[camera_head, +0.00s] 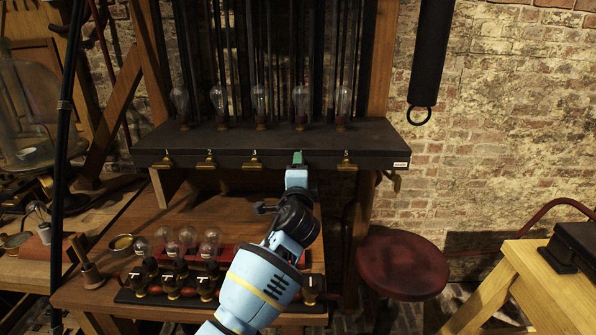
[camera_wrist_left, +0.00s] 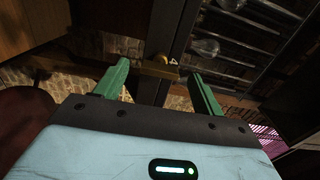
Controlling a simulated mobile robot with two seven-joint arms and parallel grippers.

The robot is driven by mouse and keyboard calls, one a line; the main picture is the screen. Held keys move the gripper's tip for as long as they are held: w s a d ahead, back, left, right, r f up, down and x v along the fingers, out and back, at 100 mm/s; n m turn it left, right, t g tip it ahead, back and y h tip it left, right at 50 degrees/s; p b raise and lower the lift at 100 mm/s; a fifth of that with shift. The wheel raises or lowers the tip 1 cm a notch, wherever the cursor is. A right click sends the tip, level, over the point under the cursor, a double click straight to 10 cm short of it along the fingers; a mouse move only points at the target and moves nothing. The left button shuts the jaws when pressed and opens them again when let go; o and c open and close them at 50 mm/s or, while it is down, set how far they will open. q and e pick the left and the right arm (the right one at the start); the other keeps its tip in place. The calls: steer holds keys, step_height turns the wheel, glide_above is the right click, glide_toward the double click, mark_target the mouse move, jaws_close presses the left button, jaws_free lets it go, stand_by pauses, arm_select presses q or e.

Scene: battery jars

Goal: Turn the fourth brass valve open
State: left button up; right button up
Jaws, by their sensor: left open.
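The fourth brass valve (camera_wrist_left: 160,67) shows in the left wrist view beside its label "4", on the front of the dark shelf (camera_head: 232,140). In the head view my gripper hides it. My left gripper (camera_head: 297,158) reaches up to the shelf front between valves 3 and 5. In the left wrist view its two green fingers (camera_wrist_left: 159,70) are apart, with the valve seen between their tips. I cannot tell whether they touch it. Valve 1 (camera_head: 164,162), valve 2 (camera_head: 207,163), valve 3 (camera_head: 253,163) and valve 5 (camera_head: 347,164) sit along the same edge.
Several glass bulbs (camera_head: 219,99) stand on the shelf. Below is a wooden bench (camera_head: 128,222) with more bulbs and dark fittings. A red round stool (camera_head: 402,263) stands right of my arm. A black cylinder with a ring (camera_head: 432,55) hangs at the upper right.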

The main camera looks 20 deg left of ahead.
arm_select(q)
steer(key=v, duration=0.5)
steer(key=shift+s+d, duration=0.1)
steer(key=shift+s, duration=0.25)
